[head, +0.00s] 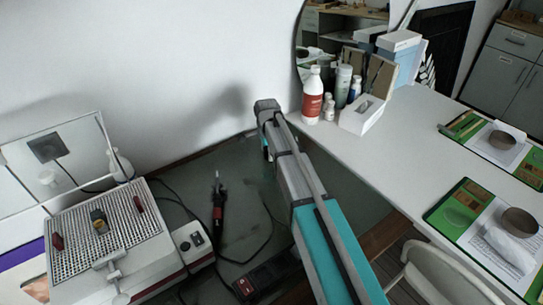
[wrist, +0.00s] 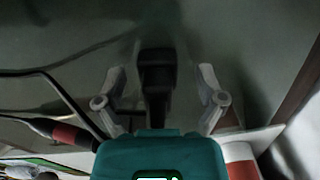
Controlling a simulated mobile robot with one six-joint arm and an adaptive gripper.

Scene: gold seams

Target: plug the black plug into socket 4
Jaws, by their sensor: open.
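In the wrist view, my gripper (wrist: 160,76) is open, with one grey finger on each side of a dark upright block that looks like the black plug (wrist: 157,72). Gaps show between the block and both fingers, so it is not held. The plug's lower part is hidden behind my teal gripper body. In the head view, my arm reaches toward the wall and hides the fingers and the plug. A black power strip (head: 268,278) with a red switch lies low in the picture, partly behind my arm. No socket numbers can be read.
A soldering iron (head: 218,203) and its cable lie left of my arm; its red handle shows in the wrist view (wrist: 65,132). A perforated workbench box (head: 110,235) stands at left. A white table (head: 420,130) with bottles (head: 313,95) is at right.

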